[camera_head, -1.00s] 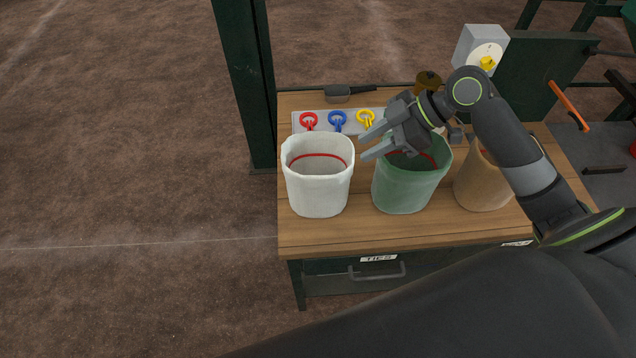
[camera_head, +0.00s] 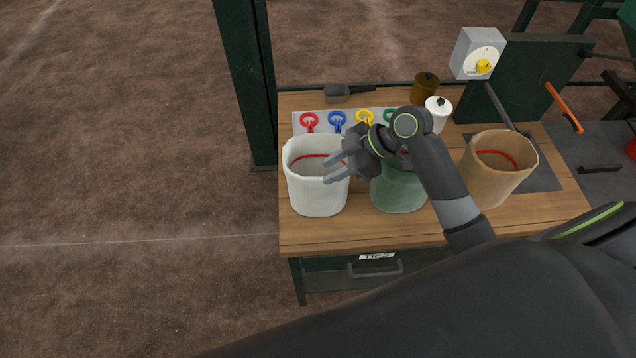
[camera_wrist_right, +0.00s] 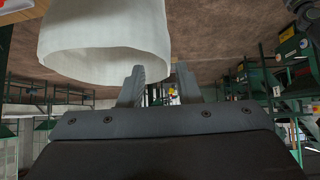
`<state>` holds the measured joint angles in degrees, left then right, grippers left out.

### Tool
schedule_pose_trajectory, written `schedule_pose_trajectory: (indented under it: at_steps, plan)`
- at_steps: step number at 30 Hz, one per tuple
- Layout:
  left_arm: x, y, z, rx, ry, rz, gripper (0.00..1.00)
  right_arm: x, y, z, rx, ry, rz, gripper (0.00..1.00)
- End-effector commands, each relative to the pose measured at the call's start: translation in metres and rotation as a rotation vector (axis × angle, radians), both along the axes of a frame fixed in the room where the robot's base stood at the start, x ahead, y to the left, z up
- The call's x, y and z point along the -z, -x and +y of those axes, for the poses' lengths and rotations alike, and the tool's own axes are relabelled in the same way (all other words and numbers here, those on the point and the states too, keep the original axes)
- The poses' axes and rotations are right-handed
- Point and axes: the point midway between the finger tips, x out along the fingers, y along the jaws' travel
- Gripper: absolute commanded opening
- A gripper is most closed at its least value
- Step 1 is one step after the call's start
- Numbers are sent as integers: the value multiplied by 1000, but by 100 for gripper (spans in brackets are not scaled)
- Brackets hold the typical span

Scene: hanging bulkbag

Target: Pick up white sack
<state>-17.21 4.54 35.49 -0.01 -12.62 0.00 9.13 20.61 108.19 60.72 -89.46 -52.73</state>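The white sack (camera_head: 317,192) stands upright and open on the left part of the wooden table, with a red band inside its mouth. My right gripper (camera_head: 331,169) is at the sack's right rim, its fingers apart and pointing left. In the right wrist view the two fingers (camera_wrist_right: 158,88) are spread with nothing between them, and the white sack (camera_wrist_right: 105,38) is just beyond the left finger. Whether a finger touches the rim, I cannot tell. My left gripper is not in view.
The green sack (camera_head: 398,192) stands under my right wrist, and the tan sack (camera_head: 492,175) is to its right. Table (camera_head: 300,234) is clear in front.

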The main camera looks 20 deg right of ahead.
Motion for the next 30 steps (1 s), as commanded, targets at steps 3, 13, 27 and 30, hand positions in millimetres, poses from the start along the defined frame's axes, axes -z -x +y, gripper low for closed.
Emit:
schedule_pose_trajectory:
  at_steps: [3, 13, 27, 30]
  plan:
    - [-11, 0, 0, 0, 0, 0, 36, 5, 0, 9, 1, -6, 5, 31]
    - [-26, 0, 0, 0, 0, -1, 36, 32, -7, 33, 1, -3, 1, 31]
    - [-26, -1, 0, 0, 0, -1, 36, 35, -7, 34, 0, 0, 0, 4]
    - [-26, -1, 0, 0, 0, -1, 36, 35, -7, 34, 0, 0, 0, 0]
